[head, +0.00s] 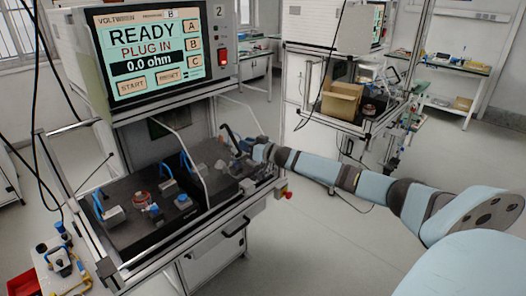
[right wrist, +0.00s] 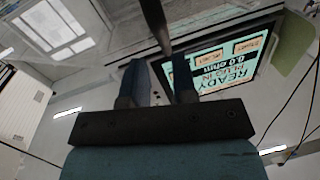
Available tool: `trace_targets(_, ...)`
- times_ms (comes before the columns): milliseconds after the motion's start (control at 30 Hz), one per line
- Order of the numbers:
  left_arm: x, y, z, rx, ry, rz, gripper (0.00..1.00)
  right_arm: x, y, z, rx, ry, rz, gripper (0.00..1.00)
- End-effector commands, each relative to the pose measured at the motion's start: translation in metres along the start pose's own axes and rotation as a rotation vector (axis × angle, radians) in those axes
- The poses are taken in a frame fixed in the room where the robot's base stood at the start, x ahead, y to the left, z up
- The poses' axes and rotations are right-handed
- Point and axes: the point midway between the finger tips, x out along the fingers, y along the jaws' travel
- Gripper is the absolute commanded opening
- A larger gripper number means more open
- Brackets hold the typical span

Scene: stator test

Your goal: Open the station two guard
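Station two, marked with a 2 (head: 219,11), has a screen (head: 145,50) reading READY, PLUG IN, 0.0 ohm. Its guard shows as a pale thin bent frame (head: 196,155) over the black fixture bed (head: 130,228); any clear panel and how far it is raised are hard to tell. My right gripper (head: 232,138) is at the guard's right side, reaching in from the right. In the right wrist view its two fingers (right wrist: 157,68) stand apart with a dark bar (right wrist: 154,22) running to between their tips. Contact with the bar cannot be told. My left gripper is out of view.
Blue-handled fixtures and a reddish round part (head: 139,198) are on the bed. A red-knobbed switch (head: 222,57) is beside the screen. Another station with a cardboard box (head: 341,101) stands behind. A red bin (head: 22,285) is at lower left. Floor at right is clear.

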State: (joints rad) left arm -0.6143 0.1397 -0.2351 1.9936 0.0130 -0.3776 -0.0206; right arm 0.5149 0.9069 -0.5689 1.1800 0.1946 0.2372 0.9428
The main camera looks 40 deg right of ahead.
Motion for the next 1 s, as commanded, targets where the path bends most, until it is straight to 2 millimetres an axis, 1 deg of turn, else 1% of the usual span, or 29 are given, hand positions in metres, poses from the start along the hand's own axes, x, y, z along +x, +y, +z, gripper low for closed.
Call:
trace_targets(33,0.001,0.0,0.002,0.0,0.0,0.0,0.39,-0.011,0.001,0.003,0.0,-0.003,0.0,0.26)
trace_targets(200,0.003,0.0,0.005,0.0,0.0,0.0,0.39,-0.039,0.001,0.003,0.001,-0.003,0.001,0.26)
trace_targets(300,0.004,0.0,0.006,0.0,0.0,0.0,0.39,-0.054,0.0,0.002,-0.002,-0.003,0.0,0.26)
trace_targets(433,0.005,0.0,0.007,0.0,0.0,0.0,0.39,-0.068,0.0,0.001,0.001,-0.001,0.001,0.26)
trace_targets(533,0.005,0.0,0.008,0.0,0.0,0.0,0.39,-0.075,0.0,0.0,-0.001,0.0,0.0,0.26)
trace_targets(667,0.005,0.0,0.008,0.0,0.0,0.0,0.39,-0.08,0.0,0.0,-0.002,0.0,0.0,0.26)
trace_targets(1000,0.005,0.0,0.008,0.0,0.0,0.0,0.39,-0.08,0.0,-0.001,-0.001,0.001,0.001,0.26)
